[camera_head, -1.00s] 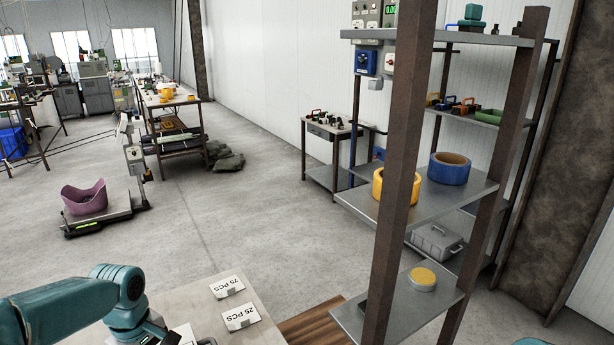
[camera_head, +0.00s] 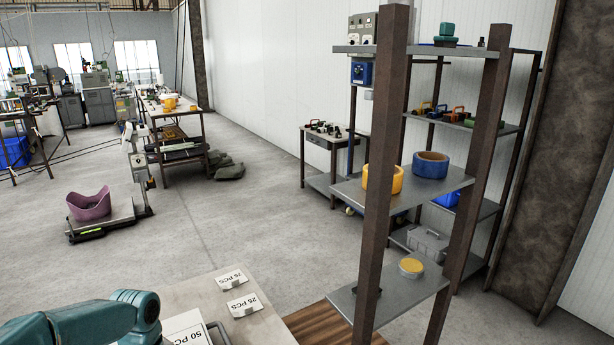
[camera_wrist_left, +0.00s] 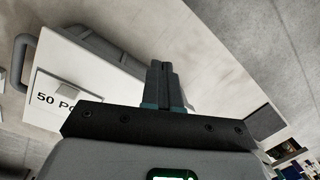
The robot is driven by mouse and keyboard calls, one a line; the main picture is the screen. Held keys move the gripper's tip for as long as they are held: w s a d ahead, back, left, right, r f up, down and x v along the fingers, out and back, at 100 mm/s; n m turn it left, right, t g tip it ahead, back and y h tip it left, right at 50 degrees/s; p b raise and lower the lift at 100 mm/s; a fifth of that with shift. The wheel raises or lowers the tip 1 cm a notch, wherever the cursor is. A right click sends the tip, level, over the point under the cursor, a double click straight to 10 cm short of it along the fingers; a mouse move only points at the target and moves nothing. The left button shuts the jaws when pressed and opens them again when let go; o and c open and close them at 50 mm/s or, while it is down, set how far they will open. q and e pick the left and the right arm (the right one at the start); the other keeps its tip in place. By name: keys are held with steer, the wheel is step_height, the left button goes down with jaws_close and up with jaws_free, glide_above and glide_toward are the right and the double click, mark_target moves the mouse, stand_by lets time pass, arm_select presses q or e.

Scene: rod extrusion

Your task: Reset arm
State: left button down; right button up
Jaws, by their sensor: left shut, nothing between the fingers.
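My left arm (camera_head: 95,318) comes in from the lower left in the head view, over the near table; its gripper is out of that view. In the left wrist view my left gripper (camera_wrist_left: 165,66) is shut, its two fingers together with nothing between them. It is over the pale tabletop, beside a card reading "50 PCS" (camera_wrist_left: 45,98) and a grey handle (camera_wrist_left: 20,60). My right gripper is in neither view.
A metal shelf rack (camera_head: 400,300) stands at the right with a yellow tape roll (camera_head: 383,179) and a blue tape roll (camera_head: 430,164). Cards "75 PCS" (camera_head: 231,279) and "25 PCS" (camera_head: 244,304) lie on the table (camera_head: 185,290). A purple bin (camera_head: 89,203) sits on a floor scale.

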arm_select(q)
steer(key=s+d+f+m+t+h, duration=0.1)
steer(key=s+d+f+m+h, duration=0.2)
steer(key=s+d+f+m, duration=0.7)
steer(key=s+d+f, duration=0.7)
steer(key=s+f, duration=0.2)
steer(key=f, duration=0.2)
steer(key=shift+f+t+h, duration=0.15)
steer(key=shift+t+h, duration=0.25)
steer(key=shift+w+d, duration=0.1)
